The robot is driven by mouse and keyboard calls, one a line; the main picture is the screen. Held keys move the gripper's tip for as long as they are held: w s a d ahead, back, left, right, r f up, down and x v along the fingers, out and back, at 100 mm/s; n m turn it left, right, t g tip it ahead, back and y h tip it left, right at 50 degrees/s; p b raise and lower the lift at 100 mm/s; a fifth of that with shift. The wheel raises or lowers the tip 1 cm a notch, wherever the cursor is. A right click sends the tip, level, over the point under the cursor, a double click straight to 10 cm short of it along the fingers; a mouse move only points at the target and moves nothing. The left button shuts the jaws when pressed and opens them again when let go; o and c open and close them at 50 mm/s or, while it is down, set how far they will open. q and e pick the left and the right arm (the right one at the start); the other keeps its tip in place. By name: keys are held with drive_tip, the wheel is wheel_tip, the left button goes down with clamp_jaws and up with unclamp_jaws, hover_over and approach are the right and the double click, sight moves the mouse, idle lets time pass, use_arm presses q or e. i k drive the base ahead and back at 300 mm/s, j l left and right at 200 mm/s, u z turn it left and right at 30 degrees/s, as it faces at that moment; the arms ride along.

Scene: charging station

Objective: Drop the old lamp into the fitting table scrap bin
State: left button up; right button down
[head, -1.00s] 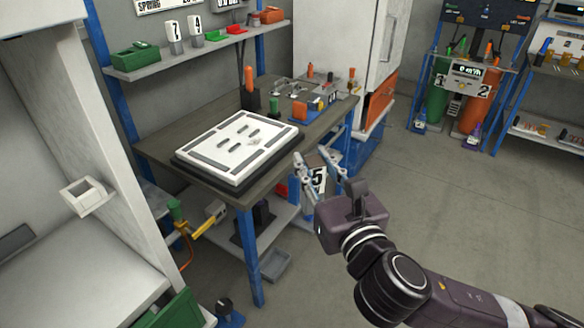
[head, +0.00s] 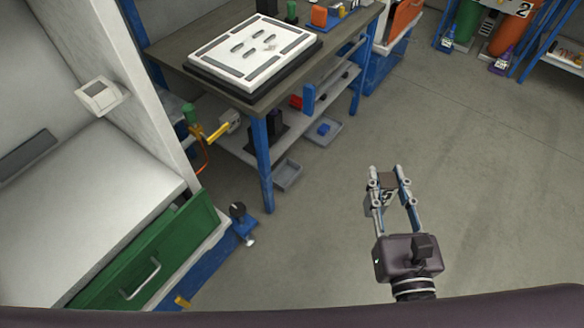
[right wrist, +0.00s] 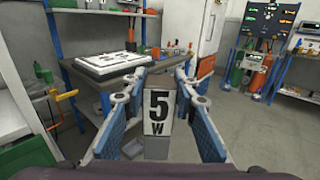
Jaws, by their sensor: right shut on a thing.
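My right gripper (head: 390,184) is shut on a grey block with a white label reading 5 W (right wrist: 159,112), which appears to be the old lamp; in the head view its dark top (head: 388,180) shows between the fingers. The gripper is over open floor, right of and in front of the fitting table (head: 190,45). A small grey open bin (head: 287,177) is low beside the table's front leg, left of the gripper; no label shows that it is the scrap bin. My left gripper is not in view.
A white slotted board (head: 252,50) lies on the table. The floor around the gripper is clear.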

sight(285, 178)
drive_tip(key=i+l+u, duration=0.1)
drive_tip(key=u, duration=0.25)
drive_tip(key=l+u, duration=0.2)
drive_tip(key=u, duration=0.2)
drive_tip(key=i+l+u, duration=0.1)
drive_tip(key=u, duration=0.25)
drive_tip(key=l+u, duration=0.2)
drive_tip(key=l, duration=0.75)
drive_tip(key=l+u, duration=0.15)
drive_tip(key=l, duration=0.85)
drive_tip(key=l+u, duration=0.2)
drive_tip(key=l, duration=0.75)
